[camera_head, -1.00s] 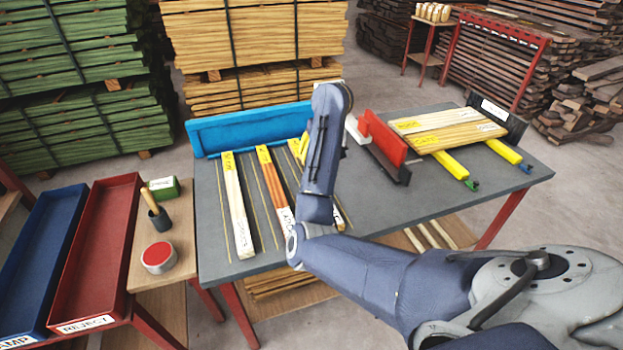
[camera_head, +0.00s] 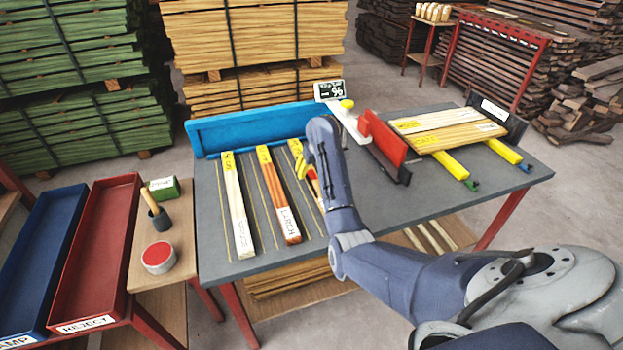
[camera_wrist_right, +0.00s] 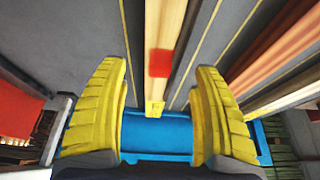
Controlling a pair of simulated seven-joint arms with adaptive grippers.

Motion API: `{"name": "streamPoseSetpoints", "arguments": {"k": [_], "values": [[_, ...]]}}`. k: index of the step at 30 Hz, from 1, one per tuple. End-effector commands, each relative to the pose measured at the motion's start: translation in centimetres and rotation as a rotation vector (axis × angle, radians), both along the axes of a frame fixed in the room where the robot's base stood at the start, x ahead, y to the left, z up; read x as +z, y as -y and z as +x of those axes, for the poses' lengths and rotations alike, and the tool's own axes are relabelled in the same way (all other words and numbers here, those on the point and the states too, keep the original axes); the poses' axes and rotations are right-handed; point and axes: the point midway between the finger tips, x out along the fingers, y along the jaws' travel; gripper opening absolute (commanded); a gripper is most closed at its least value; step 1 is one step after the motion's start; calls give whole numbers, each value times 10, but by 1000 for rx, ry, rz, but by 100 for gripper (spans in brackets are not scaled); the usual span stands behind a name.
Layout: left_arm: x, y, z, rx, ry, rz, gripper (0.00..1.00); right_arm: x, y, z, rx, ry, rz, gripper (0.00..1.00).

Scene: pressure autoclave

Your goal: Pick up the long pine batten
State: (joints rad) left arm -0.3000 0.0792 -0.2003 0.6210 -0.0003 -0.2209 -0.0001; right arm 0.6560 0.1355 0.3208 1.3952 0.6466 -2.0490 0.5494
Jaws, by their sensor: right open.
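Three battens lie side by side on the grey table: a pale one (camera_head: 238,210) at left, an orange-brown one (camera_head: 279,195) labelled as larch, and a third, pale one (camera_head: 295,148) partly hidden by my right arm. Which is the long pine batten I cannot read from the labels. My right gripper (camera_head: 313,182) is at the third batten. In the right wrist view its yellow fingers (camera_wrist_right: 160,75) are open, one each side of a pale batten (camera_wrist_right: 162,30) with a red mark. The batten appears free between them. My left gripper is not in view.
A blue end stop (camera_head: 250,128) stands behind the battens. A red block (camera_head: 385,138) and stacked pale boards (camera_head: 448,130) are to the right. Red (camera_head: 97,250) and blue (camera_head: 38,255) trays stand at left. Free table shows at front right.

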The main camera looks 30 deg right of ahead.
Motion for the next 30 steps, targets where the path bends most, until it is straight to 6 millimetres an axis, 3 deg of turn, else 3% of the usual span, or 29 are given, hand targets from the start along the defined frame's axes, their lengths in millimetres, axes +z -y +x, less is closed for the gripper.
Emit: {"name": "streamPoseSetpoints", "arguments": {"k": [9, 21, 30], "values": [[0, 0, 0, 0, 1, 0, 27, -35, 1, 11, -1, -3, -1, 66], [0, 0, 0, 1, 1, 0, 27, -42, 1, 14, 0, -1, -1, 68], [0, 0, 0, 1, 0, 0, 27, -42, 1, 14, 0, -1, -1, 33]]}}
